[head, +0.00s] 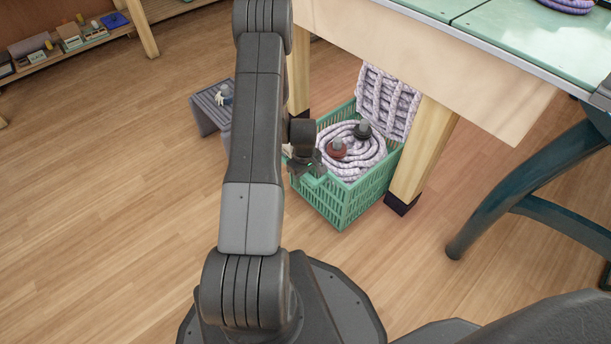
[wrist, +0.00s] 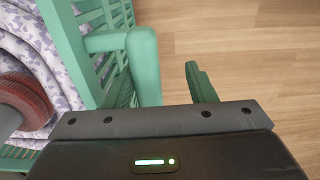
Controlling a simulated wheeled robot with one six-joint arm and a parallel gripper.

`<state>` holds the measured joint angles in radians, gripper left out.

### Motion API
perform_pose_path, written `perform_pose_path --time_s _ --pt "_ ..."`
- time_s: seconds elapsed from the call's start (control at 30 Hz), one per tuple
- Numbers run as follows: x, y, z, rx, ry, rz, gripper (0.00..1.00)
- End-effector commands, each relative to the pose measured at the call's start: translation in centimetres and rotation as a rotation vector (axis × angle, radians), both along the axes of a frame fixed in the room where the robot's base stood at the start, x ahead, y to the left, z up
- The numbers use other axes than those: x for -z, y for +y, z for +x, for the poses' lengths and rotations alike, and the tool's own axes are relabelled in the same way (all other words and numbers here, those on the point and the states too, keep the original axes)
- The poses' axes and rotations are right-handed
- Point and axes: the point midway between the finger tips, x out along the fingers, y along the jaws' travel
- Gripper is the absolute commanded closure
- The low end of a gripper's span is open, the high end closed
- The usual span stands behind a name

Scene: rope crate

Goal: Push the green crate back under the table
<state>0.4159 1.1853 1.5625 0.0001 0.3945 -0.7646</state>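The green crate (head: 352,200) stands on the floor by a table leg, partly under the table (head: 440,60) and partly out in front of it. It holds coiled pale rope (head: 372,166). My gripper (head: 304,166) is at the crate's near left corner, beside its green handle (head: 316,181). In the wrist view the handle (wrist: 145,65) stands out from the crate wall (wrist: 92,50), left of one visible finger (wrist: 197,82). A gap shows between that finger and the handle. The other finger is hidden; I cannot tell whether it touches the handle.
A red-brown weight (head: 337,148) and a dark weight (head: 362,130) sit on the rope. A grey stool (head: 210,106) stands left of the crate. Wooden table legs (head: 424,150) flank the crate. A teal curved leg (head: 520,185) stands at right. The floor in front is clear.

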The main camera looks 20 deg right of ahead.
Motion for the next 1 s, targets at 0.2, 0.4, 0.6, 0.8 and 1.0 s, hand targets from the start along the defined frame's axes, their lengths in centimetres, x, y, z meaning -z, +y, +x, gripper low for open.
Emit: perform_pose_path --time_s 0.2,0.4,0.6,0.8,1.0 --pt "0.0 0.1 -0.1 0.001 0.003 0.001 0.53" --pt "-0.7 0.1 -0.1 0.000 0.001 0.001 0.53" --pt "-2.1 0.0 0.0 0.000 0.000 0.000 0.53" --pt "-3.6 0.0 0.0 0.000 0.000 0.000 0.53" --pt "-5.0 0.0 0.0 0.000 0.000 0.000 0.53"
